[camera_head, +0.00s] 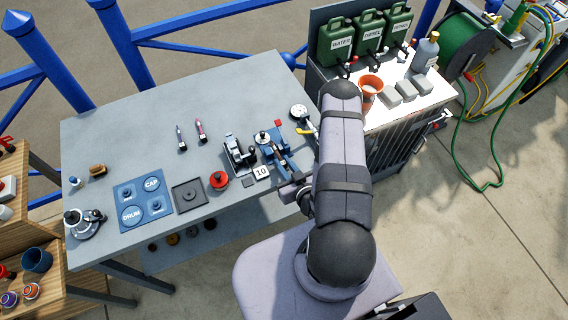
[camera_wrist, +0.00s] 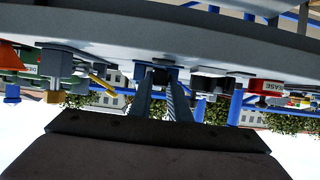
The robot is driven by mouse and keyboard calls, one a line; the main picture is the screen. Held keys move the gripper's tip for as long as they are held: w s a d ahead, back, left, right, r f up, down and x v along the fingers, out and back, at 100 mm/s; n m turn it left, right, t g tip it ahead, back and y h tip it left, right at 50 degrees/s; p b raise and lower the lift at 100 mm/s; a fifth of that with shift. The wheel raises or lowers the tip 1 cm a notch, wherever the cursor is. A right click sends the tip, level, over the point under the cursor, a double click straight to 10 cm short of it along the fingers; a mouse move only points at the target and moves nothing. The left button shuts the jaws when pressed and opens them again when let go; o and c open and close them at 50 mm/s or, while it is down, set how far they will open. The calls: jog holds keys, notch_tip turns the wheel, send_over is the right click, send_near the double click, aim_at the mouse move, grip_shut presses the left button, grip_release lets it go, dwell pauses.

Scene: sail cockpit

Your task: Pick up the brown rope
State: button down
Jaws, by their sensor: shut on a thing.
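I cannot make out a brown rope for certain in either view. My gripper (camera_wrist: 162,86) shows in the wrist view as two narrow grey-blue fingers close together, pointing toward a small dark blue part (camera_wrist: 160,73). In the head view my arm covers the right end of the grey table (camera_head: 105,125). The gripper is low at the table's front right, by a blue fitting (camera_head: 268,140). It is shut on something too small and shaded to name. Several small round dark and brown items (camera_head: 172,239) sit under the table's front edge.
A blue mat (camera_head: 125,190) lies at left. A bench with an orange funnel (camera_head: 371,84) is at right. The table's back left is clear.

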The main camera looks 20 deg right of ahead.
notch_tip(320, 180, up, 7)
jog(key=p, duration=0.5)
jog(key=shift+r, duration=1.05)
jog(key=shift+s+a+f, duration=0.1)
jog(key=shift+f, duration=0.15)
jog(key=s+a+n+g+y+b, duration=0.1)
jog(key=s+a+n+g+y, duration=0.2)
jog(key=a+n+y, duration=0.35)
jog(key=s+a+n+g+y+b, duration=0.2)
jog(key=s+a+n+g+y, duration=0.15)
jog(key=a, duration=0.55)
jog(key=w+d+r+b, duration=0.1)
jog(key=w+d+b, duration=0.5)
jog(key=d, duration=0.2)
jog(key=shift+d+r+n+t+y+b, duration=0.15)
jog(key=shift+n+t+y+b, duration=0.15)
jog(key=shift+n+t+y, duration=0.1)
